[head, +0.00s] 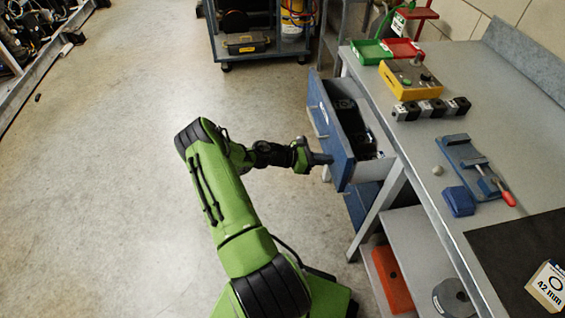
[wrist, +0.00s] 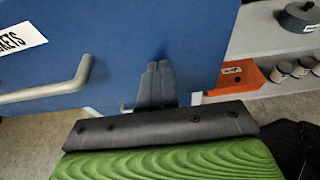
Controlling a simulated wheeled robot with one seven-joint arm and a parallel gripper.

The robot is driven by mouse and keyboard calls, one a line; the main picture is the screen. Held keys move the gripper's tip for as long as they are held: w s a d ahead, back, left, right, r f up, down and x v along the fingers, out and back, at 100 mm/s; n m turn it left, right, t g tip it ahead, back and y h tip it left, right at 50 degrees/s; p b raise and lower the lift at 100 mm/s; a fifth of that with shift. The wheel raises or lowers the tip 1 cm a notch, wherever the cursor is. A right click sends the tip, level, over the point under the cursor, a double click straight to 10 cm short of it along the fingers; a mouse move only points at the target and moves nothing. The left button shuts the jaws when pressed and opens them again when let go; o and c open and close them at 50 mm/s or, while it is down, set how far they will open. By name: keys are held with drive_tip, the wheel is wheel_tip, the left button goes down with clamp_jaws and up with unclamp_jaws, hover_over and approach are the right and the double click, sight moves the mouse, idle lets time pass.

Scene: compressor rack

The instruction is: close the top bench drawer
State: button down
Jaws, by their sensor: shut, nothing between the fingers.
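The top bench drawer (head: 333,133) is blue-fronted and stands pulled out from the left side of the grey bench, with dark items inside. Its front fills much of the wrist view (wrist: 120,60), with a grey bar handle (wrist: 50,91) and a white label at the left. My gripper (head: 328,159) is shut and empty, its fingertips at the lower part of the drawer front. In the wrist view the closed fingers (wrist: 158,68) lie against or just before the blue front, right of the handle. I cannot tell whether they touch it.
A lower blue drawer (head: 362,203) shows beneath. The bench top (head: 425,155) holds green and red bins, a yellow control box (head: 410,78) and a blue vise (head: 466,165). An orange box (head: 392,280) sits on the lower shelf. The floor at left is clear.

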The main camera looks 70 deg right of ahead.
sight(336, 153)
drive_tip(key=s+d, duration=0.2)
drive_tip(key=s, duration=0.2)
drive_tip(key=s+d, duration=0.3)
drive_tip(key=s, duration=0.1)
drive_tip(key=s+d, duration=0.2)
drive_tip(key=s, duration=0.3)
drive_tip(key=shift+s+d, duration=0.1)
drive_tip(key=shift+d, duration=0.3)
drive_tip(key=shift+s+d+r, duration=0.1)
drive_tip(key=shift+s+r, duration=0.05)
drive_tip(key=shift+s, duration=0.1)
drive_tip(key=shift+r, duration=0.15)
drive_tip(key=p+v, duration=0.1)
drive_tip(key=v, duration=0.3)
drive_tip(key=f+p+v, duration=0.1)
drive_tip(key=v, duration=0.4)
drive_tip(key=f+p+v, duration=0.1)
drive_tip(key=v, duration=0.4)
drive_tip(key=shift+w, duration=0.3)
